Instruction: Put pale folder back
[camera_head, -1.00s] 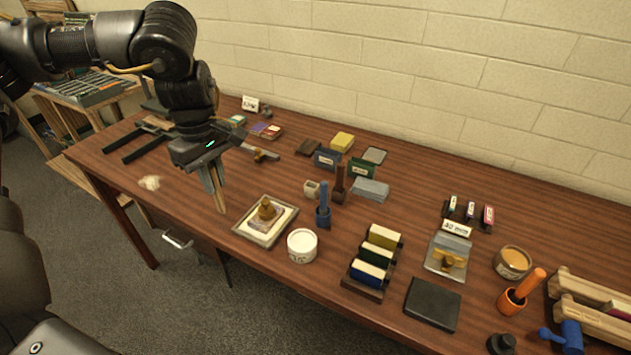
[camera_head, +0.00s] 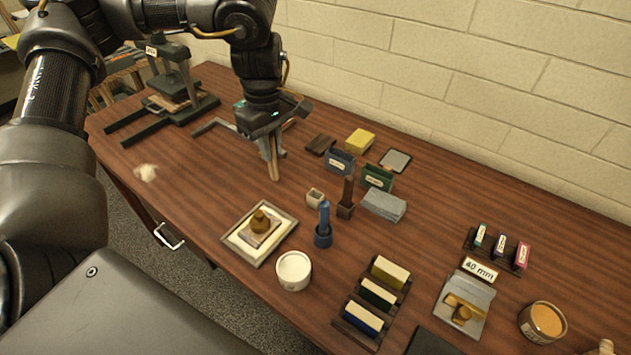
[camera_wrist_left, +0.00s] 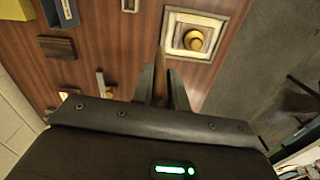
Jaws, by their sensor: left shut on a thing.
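My left gripper (camera_head: 270,150) is shut on the pale folder (camera_head: 275,172), a narrow tan stick that points down above the table, behind the framed tray. In the left wrist view the folder (camera_wrist_left: 160,62) sticks out from between the finger tips (camera_wrist_left: 161,85). A small pale square holder (camera_head: 315,197) stands on the table to the right of the gripper, with its opening showing and nothing upright in it. Beside it a blue stick stands in a blue holder (camera_head: 323,240) and a brown stick in a brown holder (camera_head: 345,210). My right gripper is out of view.
The framed tray (camera_head: 233,243) with a knobbed block and a white tub (camera_head: 293,270) lie near the front edge. Blue (camera_head: 340,162) and green (camera_head: 377,177) boxes and a grey block (camera_head: 384,205) stand to the right. A press (camera_head: 175,85) is at the left.

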